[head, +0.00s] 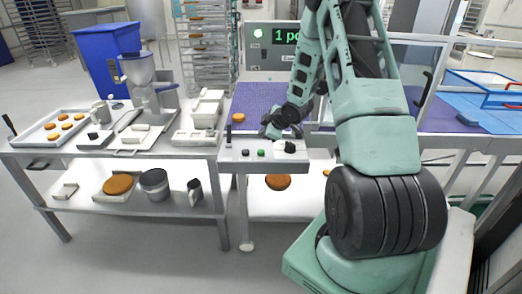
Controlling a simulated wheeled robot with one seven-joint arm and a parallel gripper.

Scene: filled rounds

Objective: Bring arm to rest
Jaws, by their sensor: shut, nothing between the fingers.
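My arm reaches up from its base at the right and bends forward, its upper part cut off at the top edge in the head view. My gripper (283,122) is at the arm's far end, low over the front edge of the purple conveyor belt (258,96), just behind the control panel (264,152). It is small and dark here, and its fingers are shut with nothing between them. An orange-brown round (238,118) lies on the belt to the left of the gripper, apart from it.
A steel table (190,150) at the left bears a tray (50,128) of several rounds, a grinder-like machine (145,85) and white containers (207,106). A blue bin (105,55) and a tall rack stand behind. A blue crate (485,88) is at the right. The left floor is clear.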

